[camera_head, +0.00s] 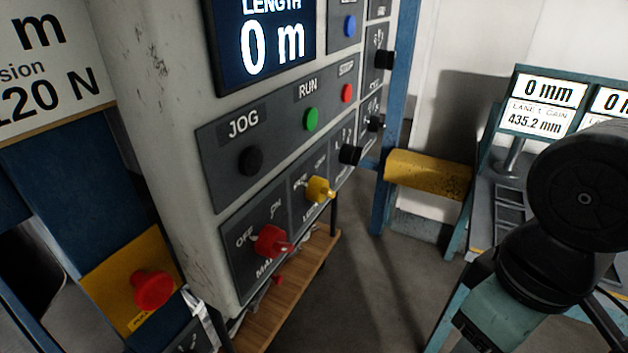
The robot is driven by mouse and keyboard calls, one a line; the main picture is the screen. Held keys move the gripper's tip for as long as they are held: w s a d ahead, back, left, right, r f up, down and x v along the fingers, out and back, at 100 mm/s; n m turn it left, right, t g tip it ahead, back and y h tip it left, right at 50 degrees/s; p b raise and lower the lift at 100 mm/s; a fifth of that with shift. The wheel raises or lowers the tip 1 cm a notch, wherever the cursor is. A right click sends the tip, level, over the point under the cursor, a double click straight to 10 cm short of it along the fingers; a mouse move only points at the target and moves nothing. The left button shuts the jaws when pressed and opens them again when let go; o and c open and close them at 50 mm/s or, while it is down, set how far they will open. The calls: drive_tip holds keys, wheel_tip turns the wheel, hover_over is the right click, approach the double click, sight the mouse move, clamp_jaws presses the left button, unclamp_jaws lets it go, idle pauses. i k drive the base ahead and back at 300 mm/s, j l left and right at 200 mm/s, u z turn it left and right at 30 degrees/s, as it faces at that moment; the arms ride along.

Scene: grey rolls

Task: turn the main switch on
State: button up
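The main switch (270,241) is a red rotary knob low on the front of the grey control cabinet. OFF is printed at its upper left and ON at its upper right. A label starting "MA" is partly hidden below it. I cannot tell clearly which label the knob points to. My gripper is not in view. Only dark and green links of my arm show at the right edge, well apart from the switch.
A yellow knob (319,189) sits right of the switch, with black JOG (251,160), green RUN (311,118) and red STOP (347,92) buttons above. A red mushroom button (153,290) stands out at lower left. A yellow beam (430,174) is at right.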

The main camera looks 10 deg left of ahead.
sight(271, 241)
drive_tip(key=k+l+u, duration=0.6)
drive_tip(key=k, duration=0.2)
